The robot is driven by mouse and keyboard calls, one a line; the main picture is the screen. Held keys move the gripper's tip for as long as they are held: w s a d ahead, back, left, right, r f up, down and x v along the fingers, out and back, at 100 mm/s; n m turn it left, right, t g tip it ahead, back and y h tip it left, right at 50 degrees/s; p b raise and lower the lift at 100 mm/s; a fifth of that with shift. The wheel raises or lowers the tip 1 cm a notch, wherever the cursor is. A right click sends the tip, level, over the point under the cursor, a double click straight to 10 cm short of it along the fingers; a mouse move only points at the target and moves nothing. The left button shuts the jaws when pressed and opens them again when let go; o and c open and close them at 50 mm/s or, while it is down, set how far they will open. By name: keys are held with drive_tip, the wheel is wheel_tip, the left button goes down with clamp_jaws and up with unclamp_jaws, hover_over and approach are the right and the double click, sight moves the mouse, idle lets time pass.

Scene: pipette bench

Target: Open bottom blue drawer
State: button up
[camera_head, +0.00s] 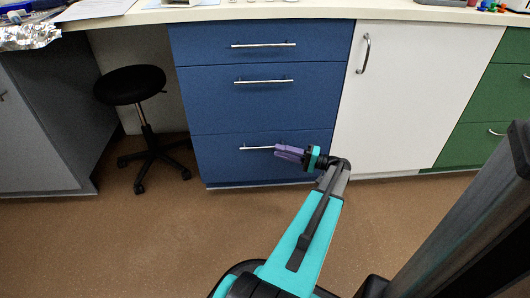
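The bottom blue drawer (220,165) is the lowest of three blue drawers in the cabinet under the bench. It looks closed, its front flush with the drawers above. Its silver bar handle (256,148) runs horizontally near its top edge. My gripper (278,152), with purple fingers, is in front of this drawer at the right end of the handle. The fingers overlap that end of the handle in the picture. I cannot tell whether they touch it or are closed around it.
The middle blue drawer (290,110) and top blue drawer (205,43) are closed. A white cabinet door (410,100) is on the right, then green drawers (490,100). A black stool (130,85) stands left. The brown floor (150,235) before the drawers is clear apart from my arm.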

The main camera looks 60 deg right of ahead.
sight(267, 147)
drive_tip(key=shift+b+x, duration=1.05)
drive_tip(key=shift+x, duration=2.3)
clamp_jaws()
